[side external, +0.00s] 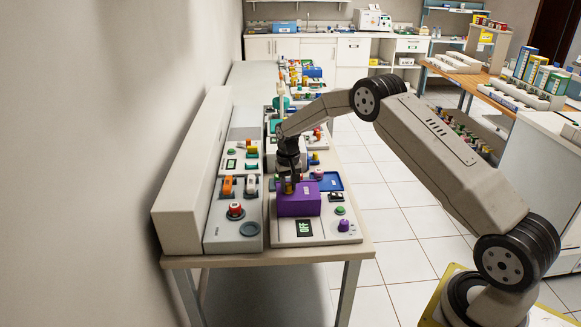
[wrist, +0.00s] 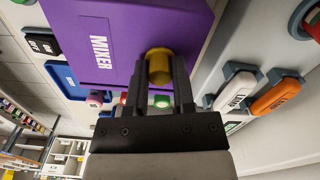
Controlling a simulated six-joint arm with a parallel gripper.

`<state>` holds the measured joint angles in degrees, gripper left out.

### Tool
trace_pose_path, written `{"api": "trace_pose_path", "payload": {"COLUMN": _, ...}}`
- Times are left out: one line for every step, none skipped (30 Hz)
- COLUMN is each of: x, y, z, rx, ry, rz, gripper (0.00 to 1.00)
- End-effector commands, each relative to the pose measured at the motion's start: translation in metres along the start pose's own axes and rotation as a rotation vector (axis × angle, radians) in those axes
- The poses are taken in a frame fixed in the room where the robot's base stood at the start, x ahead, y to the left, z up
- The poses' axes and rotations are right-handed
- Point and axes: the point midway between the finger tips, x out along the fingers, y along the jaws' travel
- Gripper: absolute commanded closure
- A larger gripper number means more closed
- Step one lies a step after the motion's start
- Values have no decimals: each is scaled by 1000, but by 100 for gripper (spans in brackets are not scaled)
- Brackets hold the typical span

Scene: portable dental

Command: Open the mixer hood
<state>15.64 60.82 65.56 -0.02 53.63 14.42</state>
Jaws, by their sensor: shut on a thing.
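The mixer hood (side external: 300,204) is a purple box sitting closed on a light grey panel on the bench. In the wrist view the hood (wrist: 110,40) fills the top left and carries the label MIXER. A gold knob (wrist: 158,64) sticks out from its edge. My gripper (wrist: 158,76) is shut on this knob, one finger on each side of it. In the side view my gripper (side external: 289,180) reaches down to the back top of the hood, and the fingers partly hide the knob.
On the same panel are a dark display reading OFF (side external: 304,228), a green button (side external: 340,210), a purple knob (side external: 344,225) and a blue tray (side external: 329,181). Orange (wrist: 276,97) and white (wrist: 236,91) switches stand close beside my gripper. A long beige housing (side external: 190,180) runs along the wall.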

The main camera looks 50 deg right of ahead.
Motion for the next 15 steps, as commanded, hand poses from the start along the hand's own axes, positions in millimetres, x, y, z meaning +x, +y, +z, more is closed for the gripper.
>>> {"api": "trace_pose_path", "payload": {"x": -2, "y": -1, "z": 3, "rx": 0, "ry": 1, "rz": 0, "gripper": 100}}
{"api": "trace_pose_path", "payload": {"x": -2, "y": -2, "z": 4, "rx": 0, "ry": 1, "rz": 0, "gripper": 100}}
{"api": "trace_pose_path", "payload": {"x": -2, "y": -3, "z": 8, "rx": 0, "ry": 0, "rz": 0, "gripper": 100}}
{"api": "trace_pose_path", "payload": {"x": -1, "y": -4, "z": 10, "rx": 0, "ry": 0, "rz": 0, "gripper": 100}}
{"api": "trace_pose_path", "payload": {"x": -2, "y": -4, "z": 13, "rx": 0, "ry": 1, "rz": 0, "gripper": 100}}
{"api": "trace_pose_path", "payload": {"x": -2, "y": -6, "z": 16, "rx": -1, "ry": 1, "rz": 0, "gripper": 100}}
{"api": "trace_pose_path", "payload": {"x": -2, "y": -6, "z": 19, "rx": -1, "ry": 0, "rz": 0, "gripper": 100}}
{"api": "trace_pose_path", "payload": {"x": -1, "y": -7, "z": 22, "rx": -1, "ry": 0, "rz": 0, "gripper": 100}}
{"api": "trace_pose_path", "payload": {"x": -2, "y": -8, "z": 26, "rx": -1, "ry": 1, "rz": -1, "gripper": 100}}
{"api": "trace_pose_path", "payload": {"x": -2, "y": -9, "z": 29, "rx": -1, "ry": 1, "rz": -1, "gripper": 100}}
{"api": "trace_pose_path", "payload": {"x": -2, "y": -10, "z": 32, "rx": -1, "ry": 0, "rz": -1, "gripper": 100}}
{"api": "trace_pose_path", "payload": {"x": -1, "y": -11, "z": 36, "rx": -1, "ry": 1, "rz": -1, "gripper": 100}}
{"api": "trace_pose_path", "payload": {"x": -1, "y": -12, "z": 39, "rx": -1, "ry": 1, "rz": -1, "gripper": 100}}
{"api": "trace_pose_path", "payload": {"x": -2, "y": -13, "z": 42, "rx": -1, "ry": 1, "rz": -1, "gripper": 100}}
{"api": "trace_pose_path", "payload": {"x": -1, "y": -14, "z": 46, "rx": -1, "ry": 0, "rz": -1, "gripper": 100}}
